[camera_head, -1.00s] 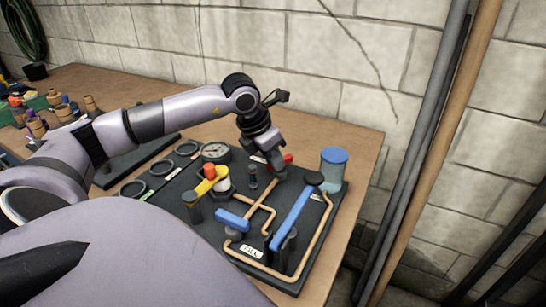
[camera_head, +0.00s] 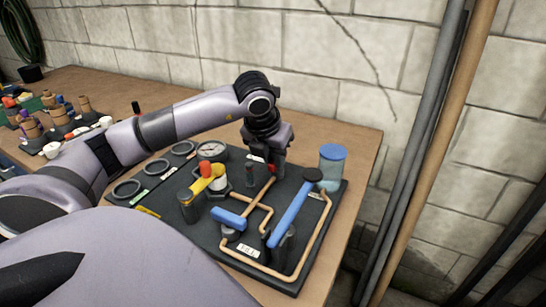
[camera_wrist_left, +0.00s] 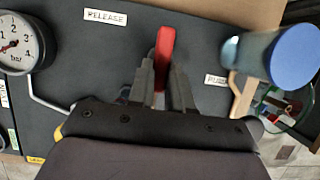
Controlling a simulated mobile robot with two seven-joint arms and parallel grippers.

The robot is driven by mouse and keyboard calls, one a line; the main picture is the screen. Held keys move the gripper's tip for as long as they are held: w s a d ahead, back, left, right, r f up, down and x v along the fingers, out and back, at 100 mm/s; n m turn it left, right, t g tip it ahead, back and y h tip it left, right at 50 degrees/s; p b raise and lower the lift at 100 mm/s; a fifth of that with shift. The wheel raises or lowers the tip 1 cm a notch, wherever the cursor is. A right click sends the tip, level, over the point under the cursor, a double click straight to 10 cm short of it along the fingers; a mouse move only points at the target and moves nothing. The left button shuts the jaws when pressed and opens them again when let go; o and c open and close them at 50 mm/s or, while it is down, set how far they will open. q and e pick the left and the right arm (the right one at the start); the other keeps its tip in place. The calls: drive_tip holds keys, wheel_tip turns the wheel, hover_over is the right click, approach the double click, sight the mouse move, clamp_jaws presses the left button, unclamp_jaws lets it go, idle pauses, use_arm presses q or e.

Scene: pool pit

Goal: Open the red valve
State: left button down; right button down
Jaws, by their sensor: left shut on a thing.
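The red valve handle (camera_head: 256,158) is on the dark panel, partly hidden by my left gripper in the head view. My left gripper (camera_head: 271,171) points down over it. In the left wrist view, the red handle (camera_wrist_left: 165,45) stands out between the two fingers of my left gripper (camera_wrist_left: 162,78), which are shut on it. A "RELEASE" label (camera_wrist_left: 105,16) is left of the handle in that view. My right gripper is not in view.
The panel (camera_head: 165,205) also carries blue levers (camera_head: 290,213), a yellow lever (camera_head: 203,183), copper pipes (camera_head: 310,245) and a pressure gauge (camera_head: 211,150). A blue-topped jar (camera_head: 332,165) stands close right of the gripper. A stone wall is behind the wooden bench.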

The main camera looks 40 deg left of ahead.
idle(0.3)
use_arm(q)
drive_tip(key=c, duration=1)
unclamp_jaws()
drive_tip(key=shift+c, duration=0.2)
drive_tip(key=shift+r, duration=0.1)
drive_tip(key=v, duration=0.7)
